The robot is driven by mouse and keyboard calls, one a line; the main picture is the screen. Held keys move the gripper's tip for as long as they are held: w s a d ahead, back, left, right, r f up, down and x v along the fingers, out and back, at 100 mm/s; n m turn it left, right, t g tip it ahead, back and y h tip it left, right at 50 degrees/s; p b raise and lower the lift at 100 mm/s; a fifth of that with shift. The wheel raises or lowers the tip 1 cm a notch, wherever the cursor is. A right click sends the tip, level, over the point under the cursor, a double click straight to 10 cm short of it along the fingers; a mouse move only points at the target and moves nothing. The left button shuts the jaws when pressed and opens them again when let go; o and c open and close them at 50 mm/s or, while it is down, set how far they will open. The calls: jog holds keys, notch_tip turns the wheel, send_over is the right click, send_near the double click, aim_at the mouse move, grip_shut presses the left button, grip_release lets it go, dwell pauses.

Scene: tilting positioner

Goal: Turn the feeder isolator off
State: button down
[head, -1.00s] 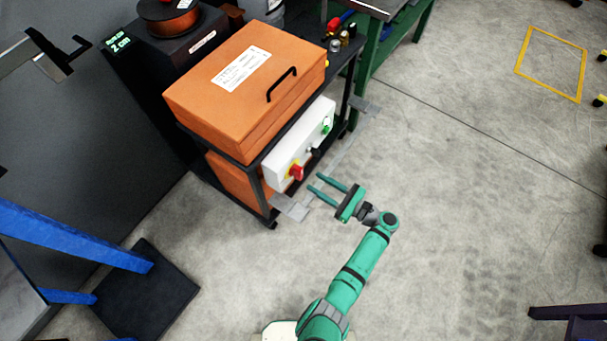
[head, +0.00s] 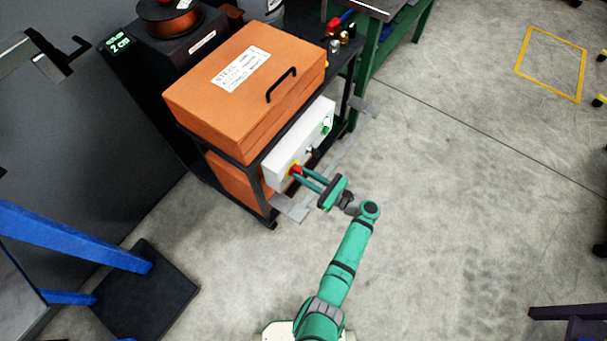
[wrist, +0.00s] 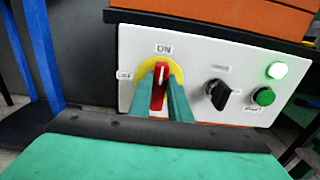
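The feeder isolator is a red rotary handle (wrist: 158,90) on a yellow round plate, at the left of a white control panel (wrist: 200,52). In the wrist view the handle stands upright, towards the "ON" label above it. My gripper (wrist: 162,82) has one green finger on each side of the handle. The fingers are apart, and I cannot tell whether they touch it. In the head view my gripper (head: 300,173) reaches the red handle (head: 294,168), which the fingers partly hide.
Right of the isolator are a black selector knob (wrist: 218,93), a green button (wrist: 264,96) and a lit green lamp (wrist: 277,70). An orange case (head: 245,90) sits on the black cart above the panel.

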jog(key=shift+n, duration=0.4)
jog(key=shift+a+n, duration=0.2)
jog(key=shift+n, duration=0.4)
jog(key=n, duration=0.7)
jog(key=s+n, duration=0.1)
jog(key=n, duration=0.3)
jog(key=shift+a+f+n, duration=0.1)
jog(key=shift+f+n, duration=0.2)
jog(key=shift+f, duration=0.1)
jog(key=n, duration=0.4)
jog(key=shift+f, duration=0.2)
jog(key=shift+n, duration=0.3)
jog(key=c, duration=1.6)
grip_release()
jog(key=shift+c, duration=0.2)
